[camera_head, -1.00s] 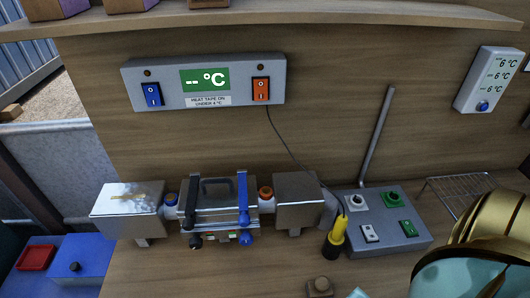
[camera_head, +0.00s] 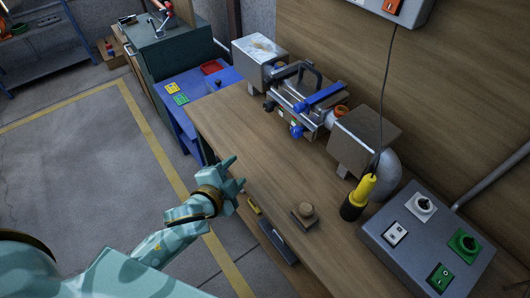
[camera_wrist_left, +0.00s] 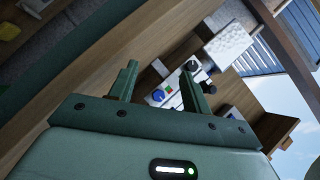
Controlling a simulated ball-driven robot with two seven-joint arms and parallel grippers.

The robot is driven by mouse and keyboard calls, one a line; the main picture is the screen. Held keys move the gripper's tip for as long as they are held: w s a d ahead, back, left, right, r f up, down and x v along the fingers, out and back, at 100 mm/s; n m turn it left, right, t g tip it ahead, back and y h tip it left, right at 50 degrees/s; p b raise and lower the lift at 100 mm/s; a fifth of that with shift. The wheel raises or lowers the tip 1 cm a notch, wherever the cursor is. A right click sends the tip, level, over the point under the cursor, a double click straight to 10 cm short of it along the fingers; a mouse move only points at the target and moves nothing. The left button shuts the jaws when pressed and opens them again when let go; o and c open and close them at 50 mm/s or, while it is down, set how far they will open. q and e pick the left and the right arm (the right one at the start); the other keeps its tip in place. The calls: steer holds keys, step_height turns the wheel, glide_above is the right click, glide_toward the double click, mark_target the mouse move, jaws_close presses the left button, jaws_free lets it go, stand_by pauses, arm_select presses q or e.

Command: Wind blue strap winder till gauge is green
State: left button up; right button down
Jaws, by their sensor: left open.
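The clamp device (camera_head: 306,92) sits on the wooden bench against the wall, with one black and one blue strap across it. The blue strap (camera_head: 326,96) is on its nearer side, and its blue winder knob (camera_head: 297,131) is at the front. A small gauge strip beside it shows a bit of green, too small to read. My left gripper (camera_head: 236,174) is open and empty, over the bench's front edge, apart from the winder. In the left wrist view, the device and blue knob (camera_wrist_left: 158,96) appear beyond and between the open fingers (camera_wrist_left: 158,76). My right gripper is not visible.
A wooden knob block (camera_head: 304,214), a yellow-black torch-like object (camera_head: 358,196) and a grey switch box (camera_head: 428,240) stand on the bench to the right. A metal box (camera_head: 365,138) flanks the device. A blue table (camera_head: 206,84) stands beyond. The bench in front of the device is clear.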

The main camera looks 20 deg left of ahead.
mark_target(294, 134)
arm_select(q)
steer(key=w+d+m+h, duration=0.1)
steer(key=w+m+h, duration=0.1)
steer(key=w+d+r+m+t+h, duration=0.1)
steer(key=w+d+m+h, duration=0.1)
steer(key=w+d+r+m+t+h, duration=0.1)
steer(key=w+m+h, duration=0.1)
steer(key=shift+w+d+h, duration=0.1)
steer(key=shift+d+h, duration=0.2)
steer(key=shift+h, duration=0.1)
steer(key=m+h, duration=0.1)
steer(key=w+m+h, duration=0.1)
steer(key=shift+d+r+h, duration=0.3)
steer(key=shift+d, duration=0.05)
steer(key=b+x, duration=0.2)
steer(key=x, duration=0.5)
steer(key=shift+w+d+f+b, duration=0.15)
steer(key=shift+b, duration=0.2)
steer(key=shift+w+d, duration=0.1)
steer(key=shift+w, duration=0.05)
steer(key=c, duration=0.7)
